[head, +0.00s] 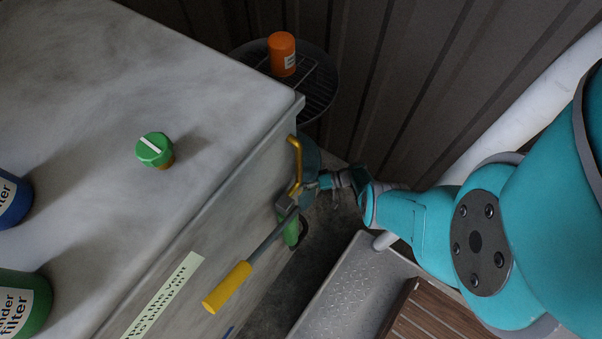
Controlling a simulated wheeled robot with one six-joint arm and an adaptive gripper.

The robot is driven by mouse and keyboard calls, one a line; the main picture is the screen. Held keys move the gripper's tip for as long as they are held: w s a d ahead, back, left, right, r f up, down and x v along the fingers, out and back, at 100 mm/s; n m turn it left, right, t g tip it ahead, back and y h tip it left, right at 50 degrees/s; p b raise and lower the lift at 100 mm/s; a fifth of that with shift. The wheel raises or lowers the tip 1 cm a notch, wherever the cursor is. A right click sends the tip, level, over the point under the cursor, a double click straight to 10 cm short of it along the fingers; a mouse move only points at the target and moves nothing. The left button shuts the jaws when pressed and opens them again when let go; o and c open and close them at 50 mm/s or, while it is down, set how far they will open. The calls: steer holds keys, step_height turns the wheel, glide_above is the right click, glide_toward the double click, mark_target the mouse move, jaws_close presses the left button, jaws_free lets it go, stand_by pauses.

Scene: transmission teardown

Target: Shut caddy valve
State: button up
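A lever with a yellow grip (228,287) and a grey shaft sticks out along the side of the grey cabinet, pointing to the lower left. A bent yellow handle (297,160) stands above the shaft's upper end, by the cabinet corner. I cannot tell which of these is the caddy valve; no valve label is readable. My gripper (318,184) reaches in from the right, beside the base of the yellow handle. Its fingers are small, dark and partly hidden, so I cannot tell their opening or whether they touch anything.
A green knob-like cap (155,150) and two filter containers, blue (12,199) and green (22,303), stand on the grey top (90,90). An orange canister (282,54) stands on a round rack (318,92). A grey tread plate (352,293) lies below my arm.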

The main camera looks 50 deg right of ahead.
steer(key=o, duration=1.1)
steer(key=shift+o, duration=0.2)
steer(key=shift+r, duration=0.1)
steer(key=shift+r, duration=2.1)
steer(key=r, duration=0.3)
steer(key=shift+s+a+r, duration=0.1)
steer(key=shift+a+r, duration=0.15)
steer(key=shift+d+r, duration=0.15)
steer(key=shift+r, duration=0.85)
